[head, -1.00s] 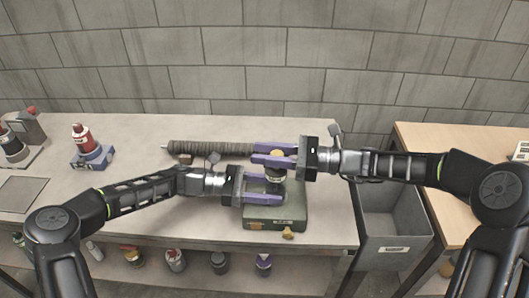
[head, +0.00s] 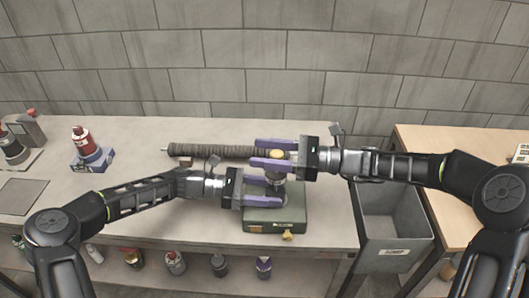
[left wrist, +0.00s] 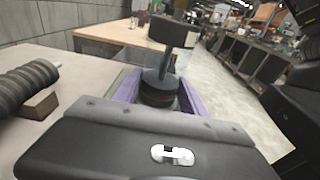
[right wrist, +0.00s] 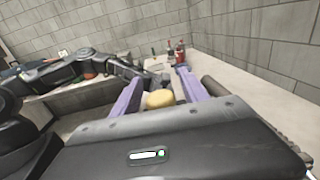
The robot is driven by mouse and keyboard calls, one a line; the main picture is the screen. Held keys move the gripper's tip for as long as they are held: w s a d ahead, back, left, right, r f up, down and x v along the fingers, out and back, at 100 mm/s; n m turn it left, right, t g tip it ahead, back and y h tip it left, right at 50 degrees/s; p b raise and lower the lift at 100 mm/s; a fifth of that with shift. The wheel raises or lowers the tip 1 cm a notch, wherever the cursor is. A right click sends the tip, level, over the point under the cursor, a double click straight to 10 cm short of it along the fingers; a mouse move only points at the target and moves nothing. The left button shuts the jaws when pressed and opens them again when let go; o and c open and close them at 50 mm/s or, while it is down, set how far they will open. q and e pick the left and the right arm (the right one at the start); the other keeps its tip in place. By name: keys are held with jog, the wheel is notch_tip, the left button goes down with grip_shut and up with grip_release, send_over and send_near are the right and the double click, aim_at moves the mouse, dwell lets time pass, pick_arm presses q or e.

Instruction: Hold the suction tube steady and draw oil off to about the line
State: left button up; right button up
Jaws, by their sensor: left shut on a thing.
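The suction tube (head: 274,187) is a dark upright cylinder over the green box (head: 290,217). My left gripper (head: 268,189) is shut on it; the left wrist view shows its dark collar (left wrist: 160,90) between the purple fingers. A thin rod (left wrist: 170,62) rises from the collar to a wide dark handle (left wrist: 172,30). The handle has a yellow top (head: 277,155), also seen in the right wrist view (right wrist: 160,98). My right gripper (head: 288,153) is open, with its fingers either side of the handle and gaps showing. The oil level and line cannot be seen.
A ribbed dark hose (head: 215,150) lies behind the left gripper. A red bottle (head: 82,136) in a blue holder stands at the left. A grey bin (head: 394,220) fills the gap between bench and wooden table (head: 460,145). The bench's middle left is clear.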

jog(key=s+d, duration=0.1)
jog(key=d, duration=1.1)
jog(key=shift+s, duration=0.1)
dwell(0.9)
jog(key=d, duration=0.2)
jog(key=shift+s+d, duration=0.15)
jog(key=shift+d, duration=0.25)
jog(key=a, duration=0.8)
jog(key=w+a, duration=0.1)
jog(key=a, duration=0.3)
jog(key=shift+w, duration=0.1)
jog(key=shift+c, duration=0.3)
